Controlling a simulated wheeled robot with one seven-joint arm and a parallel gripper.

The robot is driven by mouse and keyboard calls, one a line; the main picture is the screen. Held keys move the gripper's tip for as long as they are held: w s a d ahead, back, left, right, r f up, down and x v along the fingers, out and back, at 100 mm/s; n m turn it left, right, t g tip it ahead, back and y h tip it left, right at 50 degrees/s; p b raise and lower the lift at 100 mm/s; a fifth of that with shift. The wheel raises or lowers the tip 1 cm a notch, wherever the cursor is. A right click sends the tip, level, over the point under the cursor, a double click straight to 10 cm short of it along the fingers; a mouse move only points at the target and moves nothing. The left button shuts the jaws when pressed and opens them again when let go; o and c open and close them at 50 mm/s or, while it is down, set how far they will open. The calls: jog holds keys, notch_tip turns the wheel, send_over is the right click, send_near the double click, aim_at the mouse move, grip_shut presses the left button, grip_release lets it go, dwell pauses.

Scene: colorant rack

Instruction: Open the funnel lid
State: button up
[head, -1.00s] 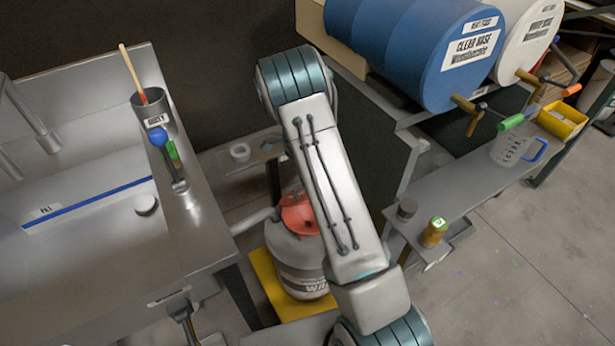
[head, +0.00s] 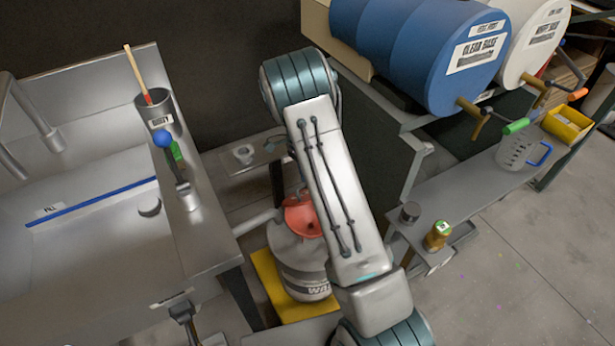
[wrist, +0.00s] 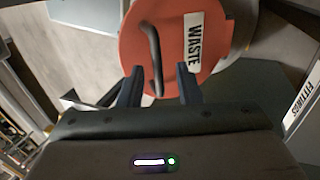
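The red funnel lid (wrist: 165,35) fills the top middle of the wrist view, with a white WASTE label and a dark curved handle (wrist: 155,60). My gripper (wrist: 160,85) is open, its two dark fingers at the lid's near edge. The lower end of the handle lies between the fingertips, with a gap on both sides. In the head view the red funnel (head: 301,216) sits on top of the grey waste can (head: 300,262). My arm covers part of both and hides my gripper there.
The waste can stands on a yellow platform (head: 268,285). A metal sink bench (head: 215,245) is on the left, with a cup (head: 158,112) at its rim. On the right are a blue drum (head: 430,50) and a shelf (head: 455,195) with a measuring jug (head: 518,150).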

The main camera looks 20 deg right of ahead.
jog(key=v, duration=1.3)
jog(key=shift+r+p, duration=0.2)
jog(key=shift+p, duration=0.2)
